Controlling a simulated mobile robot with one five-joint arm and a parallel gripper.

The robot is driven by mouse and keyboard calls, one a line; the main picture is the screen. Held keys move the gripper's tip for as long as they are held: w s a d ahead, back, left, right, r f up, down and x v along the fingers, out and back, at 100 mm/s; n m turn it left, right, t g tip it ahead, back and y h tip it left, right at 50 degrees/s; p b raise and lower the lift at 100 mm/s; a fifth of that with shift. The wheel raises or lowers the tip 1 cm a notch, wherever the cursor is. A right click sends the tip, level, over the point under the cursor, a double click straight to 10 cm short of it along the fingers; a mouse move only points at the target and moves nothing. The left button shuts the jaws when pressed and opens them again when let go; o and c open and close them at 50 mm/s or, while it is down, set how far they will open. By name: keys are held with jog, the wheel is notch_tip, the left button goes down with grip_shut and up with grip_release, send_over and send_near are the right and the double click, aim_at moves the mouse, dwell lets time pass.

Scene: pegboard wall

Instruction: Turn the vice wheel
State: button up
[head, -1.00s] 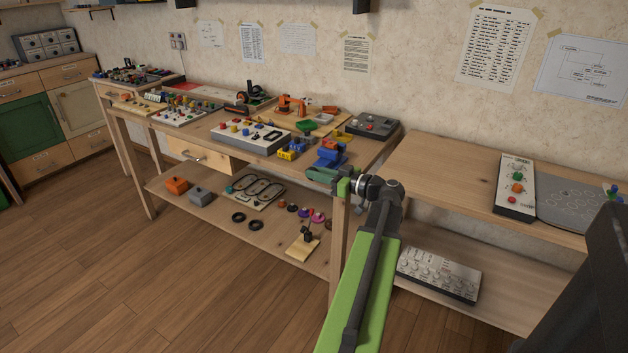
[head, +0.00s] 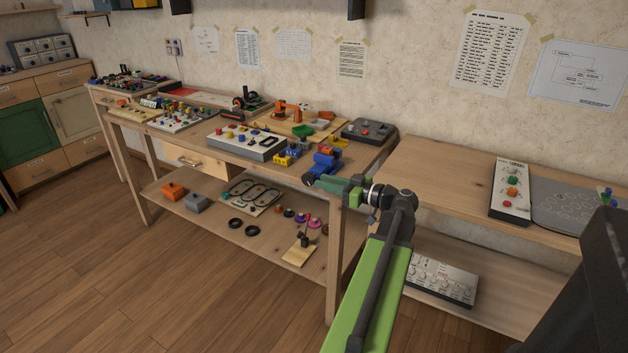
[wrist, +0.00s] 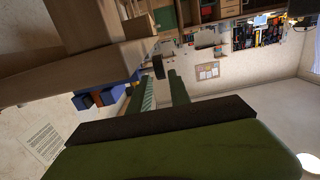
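The blue vice (head: 326,161) stands at the front right corner of the middle workbench. My gripper (head: 318,183), with teal-green fingers, points left just in front of and below the vice in the head view. In the wrist view, blue and orange-brown parts that look like the vice (wrist: 88,101) show to the left of my gripper (wrist: 157,88). Its two fingers stand apart there. A small dark part shows between and just beyond the fingertips; I cannot tell whether it is the vice wheel or whether the fingers touch it.
The middle workbench (head: 360,160) carries control panels and small models. Its lower shelf (head: 210,225) holds black rings and coloured knobs. A right-hand bench (head: 440,175) bears a white panel (head: 510,190). The wooden floor (head: 130,290) at the front left is clear.

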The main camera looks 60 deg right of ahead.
jog(key=s, duration=1.2)
jog(key=shift+s+r+p, duration=0.3)
jog(key=shift+s+r, duration=0.05)
